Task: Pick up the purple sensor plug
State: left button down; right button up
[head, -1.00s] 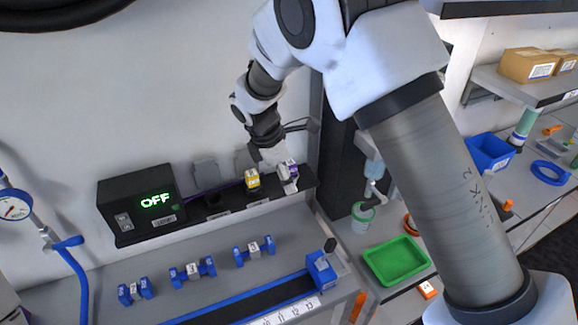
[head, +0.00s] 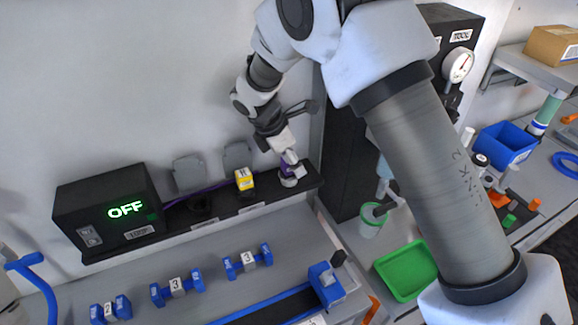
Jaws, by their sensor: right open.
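The purple sensor plug (head: 286,170) sits at the right end of the black shelf (head: 219,213), mostly hidden behind my right gripper. My right gripper (head: 294,170) is open, with its fingers right at the plug. I cannot tell from this view whether they touch it. A yellow plug (head: 244,179) with a white label stands on the shelf to the left of the purple one. My left gripper is not in view.
A black box (head: 108,210) reading OFF stands at the shelf's left end. Several blue clamps (head: 177,287) sit on the grey bench below. A green tray (head: 405,268) and a blue bin (head: 504,145) are to the right, partly beside my arm.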

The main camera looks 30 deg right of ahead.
jog(key=shift+s+a+r, duration=0.1)
jog(key=shift+s+r, duration=0.05)
jog(key=shift+s, duration=0.05)
jog(key=shift+s+a+r, duration=0.1)
jog(key=shift+s, duration=0.05)
jog(key=c, duration=1.2)
